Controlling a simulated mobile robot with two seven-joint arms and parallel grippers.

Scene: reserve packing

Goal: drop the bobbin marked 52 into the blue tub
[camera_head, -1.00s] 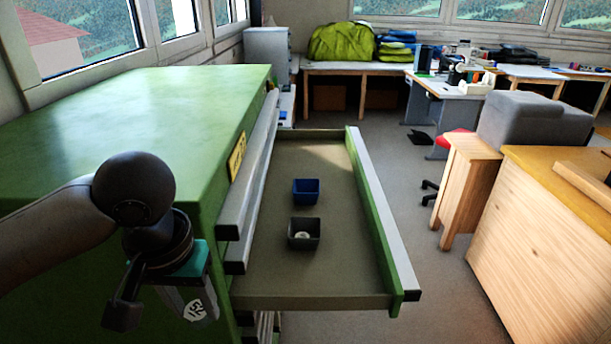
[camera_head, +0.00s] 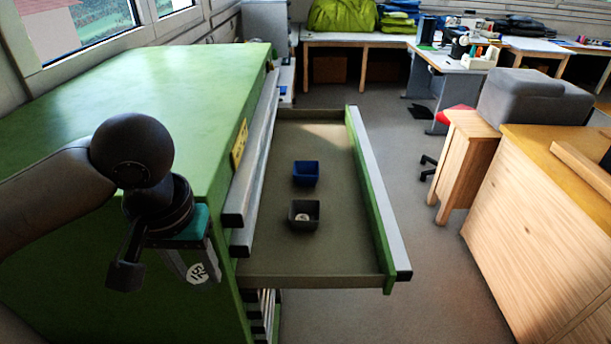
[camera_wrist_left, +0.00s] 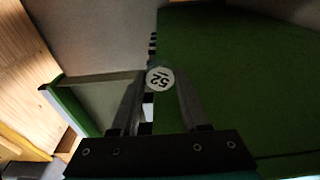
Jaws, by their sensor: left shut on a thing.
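My left gripper (camera_head: 199,263) is shut on a bobbin (camera_head: 202,273) with a white round label. The left wrist view shows the number 52 on the bobbin (camera_wrist_left: 159,79), held at the fingertips. The gripper is in front of the green cabinet's near side, left of the open drawer and apart from the tubs. The blue tub (camera_head: 306,180) stands in the drawer and looks empty, though its floor is dark. My right gripper is not in view.
The pulled-out drawer (camera_head: 340,238) has bare floor around the tubs. A dark grey tub (camera_head: 304,224) with a pale round thing inside stands nearer than the blue one. The green cabinet (camera_head: 190,85) rises to the left. A wooden cabinet (camera_head: 525,220) stands at the right.

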